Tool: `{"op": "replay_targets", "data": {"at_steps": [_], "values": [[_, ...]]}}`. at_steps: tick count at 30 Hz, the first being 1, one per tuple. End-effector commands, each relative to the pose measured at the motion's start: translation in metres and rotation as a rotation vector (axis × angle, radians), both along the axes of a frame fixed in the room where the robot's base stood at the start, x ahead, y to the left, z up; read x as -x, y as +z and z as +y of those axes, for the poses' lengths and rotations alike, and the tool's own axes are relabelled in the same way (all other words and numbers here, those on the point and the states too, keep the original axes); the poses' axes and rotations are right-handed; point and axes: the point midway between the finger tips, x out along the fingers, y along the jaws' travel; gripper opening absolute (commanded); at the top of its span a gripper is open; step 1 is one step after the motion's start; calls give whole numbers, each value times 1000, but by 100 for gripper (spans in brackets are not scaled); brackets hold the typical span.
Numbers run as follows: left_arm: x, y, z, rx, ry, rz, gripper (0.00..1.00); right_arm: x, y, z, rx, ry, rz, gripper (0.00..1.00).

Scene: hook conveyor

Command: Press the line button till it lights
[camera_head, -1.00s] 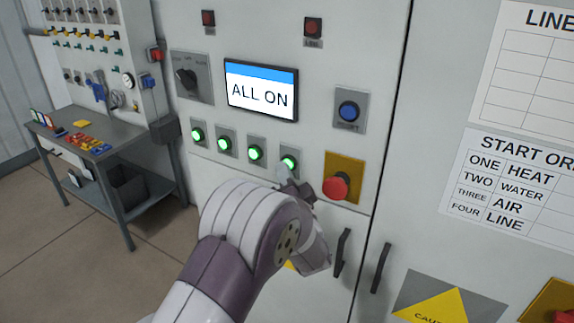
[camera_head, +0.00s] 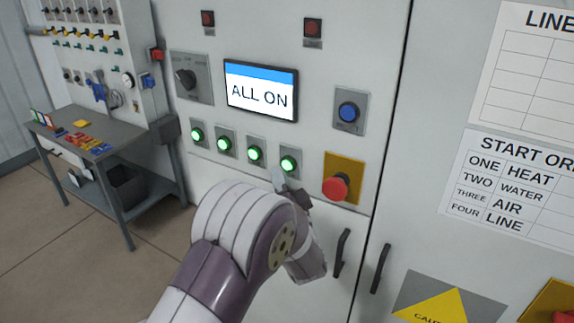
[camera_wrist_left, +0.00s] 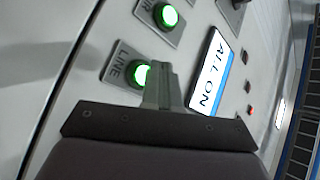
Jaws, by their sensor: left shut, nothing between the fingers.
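The line button (camera_head: 289,164) is the rightmost of a row of green buttons on the white cabinet, and it glows green. In the left wrist view the line button (camera_wrist_left: 141,75) is lit beside its LINE label, partly hidden by the fingers. My left gripper (camera_head: 278,176) is shut and empty, its tips just below and left of the line button in the head view. The fingers also show in the left wrist view (camera_wrist_left: 160,85). They appear apart from the button. The screen (camera_head: 261,91) reads ALL ON. My right gripper is not in view.
The other lit buttons, such as the air button (camera_head: 255,153), sit to the left. A red mushroom button (camera_head: 336,187) on a yellow plate is close to the right of my gripper. Door handles (camera_head: 341,253) stick out below. A grey workbench (camera_head: 128,140) stands at left.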

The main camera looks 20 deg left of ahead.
Motion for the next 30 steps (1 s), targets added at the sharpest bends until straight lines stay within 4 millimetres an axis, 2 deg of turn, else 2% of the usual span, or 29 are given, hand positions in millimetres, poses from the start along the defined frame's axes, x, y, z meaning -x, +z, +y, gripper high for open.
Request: {"op": "replay_targets", "data": {"at_steps": [14,30], "values": [[44,1,4,0,0,0,0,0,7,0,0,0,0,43],[47,0,4,0,0,0,0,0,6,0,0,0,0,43]]}}
